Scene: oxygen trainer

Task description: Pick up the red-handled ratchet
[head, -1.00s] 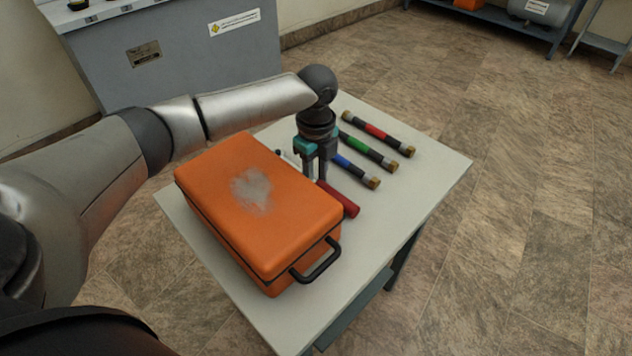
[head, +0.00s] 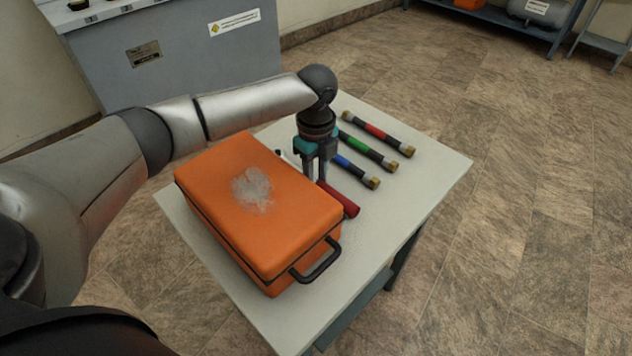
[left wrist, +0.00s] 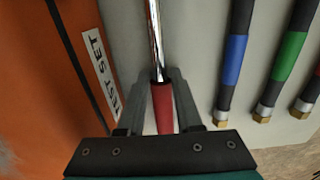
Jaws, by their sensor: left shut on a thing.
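The red-handled ratchet (head: 341,200) lies on the table beside the orange case; its red handle shows in the head view. In the left wrist view the red handle (left wrist: 163,108) sits between my fingers and its shiny metal shaft (left wrist: 155,40) runs up the picture. My left gripper (head: 318,176) points down over the ratchet and is shut on it; it also shows in the left wrist view (left wrist: 164,105). The ratchet's head end is mostly hidden behind the case and gripper in the head view. My right gripper is not in view.
The orange case (head: 260,215) with a black handle stands close on the ratchet's left. Blue (head: 355,171), green (head: 368,152) and red-banded (head: 378,134) hoses lie to its right. The table's right part (head: 420,185) is clear. A grey cabinet (head: 175,50) stands behind.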

